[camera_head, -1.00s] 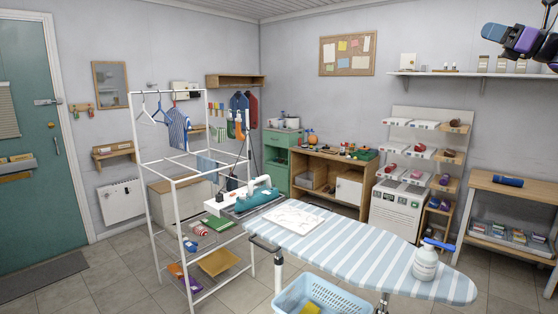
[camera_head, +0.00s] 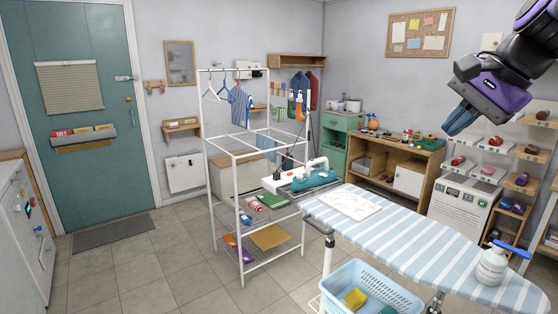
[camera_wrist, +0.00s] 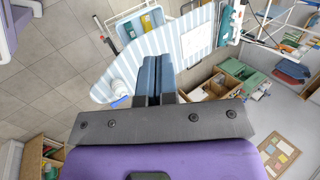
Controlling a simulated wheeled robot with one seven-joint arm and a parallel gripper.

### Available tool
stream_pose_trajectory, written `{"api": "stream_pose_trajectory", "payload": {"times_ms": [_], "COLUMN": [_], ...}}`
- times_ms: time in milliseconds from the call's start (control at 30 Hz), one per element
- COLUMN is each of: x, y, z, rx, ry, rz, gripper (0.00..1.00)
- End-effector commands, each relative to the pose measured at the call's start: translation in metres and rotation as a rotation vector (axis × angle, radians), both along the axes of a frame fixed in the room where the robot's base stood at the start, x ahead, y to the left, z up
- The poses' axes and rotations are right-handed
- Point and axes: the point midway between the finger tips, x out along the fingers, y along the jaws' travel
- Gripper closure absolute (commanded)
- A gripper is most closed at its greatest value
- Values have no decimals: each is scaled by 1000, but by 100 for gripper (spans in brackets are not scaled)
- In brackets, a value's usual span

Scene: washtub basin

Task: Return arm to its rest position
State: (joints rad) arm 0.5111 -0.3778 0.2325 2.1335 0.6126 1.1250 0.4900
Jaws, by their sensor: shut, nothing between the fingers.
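My gripper (camera_head: 462,119) is raised at the upper right of the head view, well above the striped ironing board. It is purple and black with blue fingers, which are together and hold nothing. In the wrist view my gripper (camera_wrist: 157,62) points out over the room, with its fingers side by side. The ironing board (camera_head: 420,237) stands below with a white cloth (camera_head: 352,202) lying on it. A white spray bottle (camera_head: 491,268) with a blue top stands on its right part.
A white drying rack (camera_head: 211,190) stands left of the board. A light blue basket (camera_head: 370,289) with a yellow item sits in front. Wooden shelves and a cabinet (camera_head: 408,180) line the back wall.

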Motion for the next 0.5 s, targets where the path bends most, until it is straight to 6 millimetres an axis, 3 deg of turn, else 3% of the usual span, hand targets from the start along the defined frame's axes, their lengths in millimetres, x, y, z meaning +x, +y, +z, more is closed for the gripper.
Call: {"api": "stream_pose_trajectory", "payload": {"times_ms": [100, 300, 500], "x": [-41, -101, -140], "y": [9, 6, -4], "z": [-19, -53, -81], "rx": [-175, -449, -651], "ry": [-38, -109, -176], "rz": [159, 442, 683], "gripper": [100, 100, 100]}}
